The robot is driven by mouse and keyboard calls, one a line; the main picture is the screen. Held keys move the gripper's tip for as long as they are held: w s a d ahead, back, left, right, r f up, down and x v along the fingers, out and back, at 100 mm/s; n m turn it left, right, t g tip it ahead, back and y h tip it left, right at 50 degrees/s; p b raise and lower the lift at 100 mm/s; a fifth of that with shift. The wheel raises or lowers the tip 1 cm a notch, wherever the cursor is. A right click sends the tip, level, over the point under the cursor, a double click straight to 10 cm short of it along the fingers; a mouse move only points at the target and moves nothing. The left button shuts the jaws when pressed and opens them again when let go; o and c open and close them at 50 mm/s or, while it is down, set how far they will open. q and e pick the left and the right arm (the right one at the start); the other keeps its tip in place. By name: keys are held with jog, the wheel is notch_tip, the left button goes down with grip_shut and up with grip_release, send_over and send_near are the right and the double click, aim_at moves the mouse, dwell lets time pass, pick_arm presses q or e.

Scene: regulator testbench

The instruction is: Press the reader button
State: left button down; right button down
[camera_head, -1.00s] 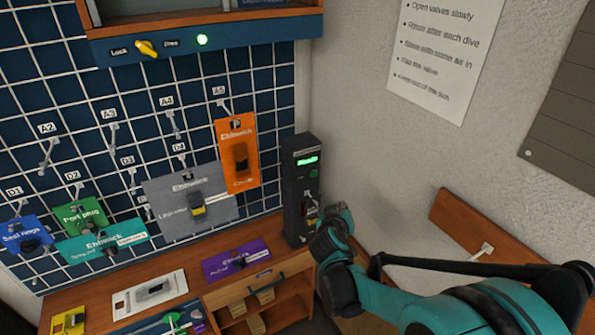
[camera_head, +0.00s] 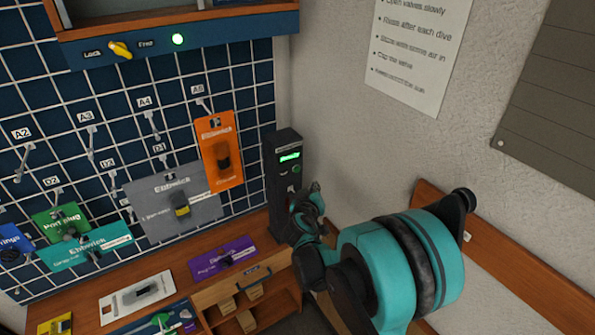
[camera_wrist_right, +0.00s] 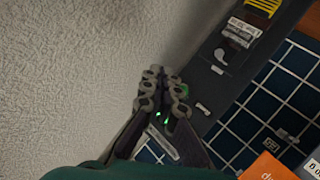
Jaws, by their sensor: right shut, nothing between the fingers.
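The reader is a tall dark box (camera_head: 282,190) standing on the bench against the wall corner, with a lit green display (camera_head: 290,156) near its top. A small round greenish button (camera_head: 297,169) shows just below the display. My right gripper (camera_head: 313,190) is shut and empty, just in front of the reader's face and a little below the button. It hides the lower front of the reader. In the right wrist view, the shut fingertips (camera_wrist_right: 162,88) overlap the edge of the dark reader (camera_wrist_right: 215,85), with green glints behind and between them. I cannot tell whether they touch. My left gripper is not in view.
A blue grid board with hooks holds several packs, including an orange one (camera_head: 221,150) and a grey one (camera_head: 160,212) left of the reader. A purple pack (camera_head: 222,258) lies on the wooden bench. The textured wall (camera_head: 335,110) is close on the right.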

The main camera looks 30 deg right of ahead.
aim_at(297, 169)
jog(key=w, duration=0.6)
jog(key=shift+w+a, duration=0.25)
jog(key=shift+w, duration=0.1)
dwell(1.1)
jog(key=shift+w, duration=0.35)
jog(key=shift+w+a+b, duration=0.1)
jog(key=shift+w+b, duration=0.2)
jog(key=shift+w, duration=0.15)
dwell(0.6)
jog(key=shift+s, duration=0.9)
